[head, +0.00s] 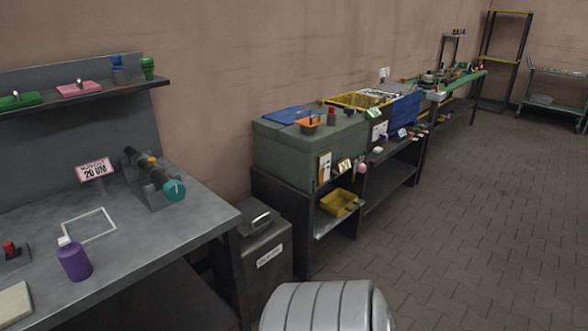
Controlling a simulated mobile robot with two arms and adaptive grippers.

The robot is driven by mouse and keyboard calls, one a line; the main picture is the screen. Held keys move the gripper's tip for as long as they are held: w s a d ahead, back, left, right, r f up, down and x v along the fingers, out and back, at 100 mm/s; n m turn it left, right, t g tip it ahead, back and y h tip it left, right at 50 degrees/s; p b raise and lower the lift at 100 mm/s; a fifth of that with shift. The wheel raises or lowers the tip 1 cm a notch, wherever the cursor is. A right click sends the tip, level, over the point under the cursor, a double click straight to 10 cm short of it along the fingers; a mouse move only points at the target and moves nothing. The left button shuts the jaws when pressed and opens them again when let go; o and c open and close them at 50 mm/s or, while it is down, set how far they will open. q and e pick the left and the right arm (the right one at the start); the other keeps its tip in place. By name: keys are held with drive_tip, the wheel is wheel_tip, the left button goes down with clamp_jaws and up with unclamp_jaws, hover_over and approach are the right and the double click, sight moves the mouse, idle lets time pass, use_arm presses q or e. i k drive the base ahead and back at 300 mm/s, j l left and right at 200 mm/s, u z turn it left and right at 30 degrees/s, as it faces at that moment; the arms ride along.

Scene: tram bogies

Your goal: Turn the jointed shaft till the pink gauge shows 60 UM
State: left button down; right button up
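The jointed shaft (150,165) sits on a grey block on the workbench at the left. It is dark, with an orange-yellow part in its middle and a teal knob (174,190) at its near right end. The pink gauge (94,170) stands beside it to the left, a small pink-edged sign whose lower line reads 20 UM. Neither of my grippers is in the head view, so nothing of mine is seen touching the shaft.
On the workbench (190,229) lie a white square frame (90,226), a purple bottle (74,262) and a red-topped switch (11,250). A shelf (110,92) hangs behind. A grey bin (266,272) stands right of the bench. Tiled floor (460,220) is open at the right.

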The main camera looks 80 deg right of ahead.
sight(174, 190)
drive_tip(key=z, duration=1.7)
